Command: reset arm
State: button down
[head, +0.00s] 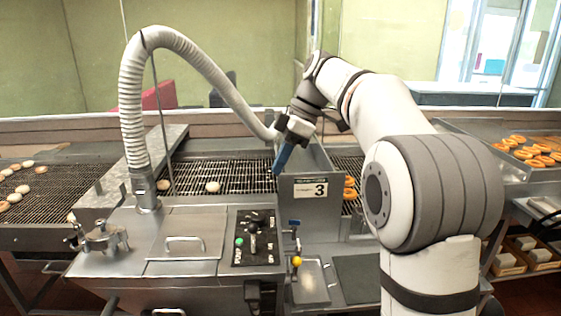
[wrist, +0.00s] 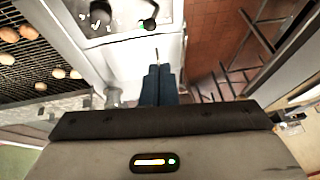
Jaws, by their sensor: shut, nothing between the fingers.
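My gripper (head: 281,158) has blue fingers. In the head view it hangs pointing down over the conveyor, beside the grey panel marked 3 (head: 311,190). In the wrist view my gripper (wrist: 160,70) shows its two blue fingers side by side, shut with nothing held. My arm reaches from the right side of the head view, bent at the elbow, to the gripper above the machine. The wrist view looks past the fingers at a pale metal machine surface and the red tiled floor (wrist: 222,40).
A mesh conveyor (head: 235,177) carries pale dough rounds. A ribbed hose (head: 131,105) arches over the machine, its end close to my gripper. A control panel (head: 256,238) with knobs stands in front. Orange rings lie on a tray (head: 480,133) at right. Open air lies above the machine.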

jog(key=s+d+f+m+t+h+b, duration=0.1)
jog(key=s+d+f+m+t+h, duration=0.1)
jog(key=s+d+f+m, duration=0.4)
jog(key=s+d+f+m+t+h+b, duration=0.1)
jog(key=s+d+f+m, duration=0.5)
jog(key=s+f+m, duration=0.6)
jog(key=s+f+t+h, duration=0.1)
jog(key=s+f+h, duration=0.1)
jog(key=s, duration=0.5)
jog(key=shift+s+f+t+b, duration=0.25)
jog(key=shift+s+t+b, duration=0.1)
jog(key=shift+s+t, duration=0.05)
